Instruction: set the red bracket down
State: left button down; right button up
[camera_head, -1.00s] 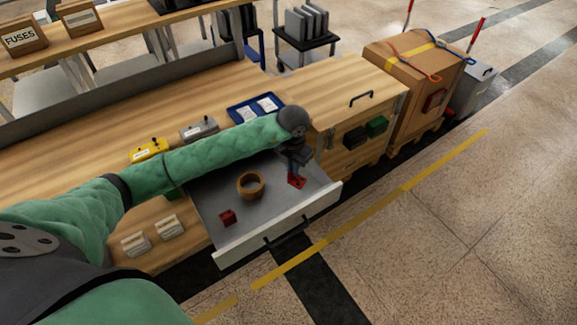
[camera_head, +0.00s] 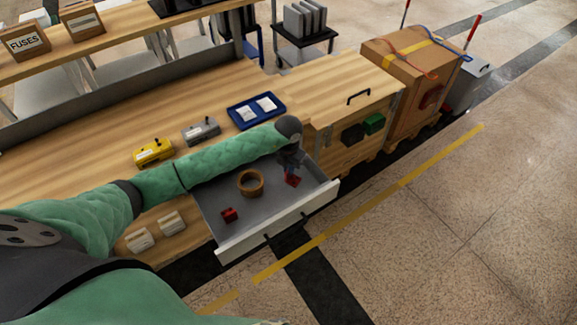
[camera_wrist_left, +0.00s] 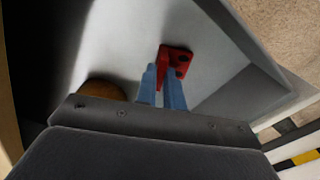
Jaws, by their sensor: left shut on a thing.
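The red bracket (camera_head: 291,180) is at the right end of the open drawer (camera_head: 222,189) in the head view. In the left wrist view the bracket (camera_wrist_left: 177,60) shows as a red plate with dark holes, held between blue fingertips. My left gripper (camera_head: 290,172) points down into the drawer and is shut on the bracket; in the wrist view the gripper (camera_wrist_left: 162,88) hides part of it. I cannot tell whether the bracket touches the drawer floor. My right gripper is not in view.
A brown ring (camera_head: 250,183) and a small red block (camera_head: 229,215) lie in the drawer left of the bracket. The drawer's white front (camera_head: 280,222) borders it. Yellow (camera_head: 153,152) and grey (camera_head: 201,130) devices and a blue tray (camera_head: 256,110) stand on the bench behind.

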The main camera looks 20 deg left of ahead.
pick_arm(q)
jog(key=shift+f, duration=0.1)
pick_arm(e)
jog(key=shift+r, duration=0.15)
pick_arm(q)
jog(key=c, duration=1.5)
grip_release()
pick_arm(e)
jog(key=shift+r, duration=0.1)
pick_arm(q)
jog(key=shift+r, duration=0.2)
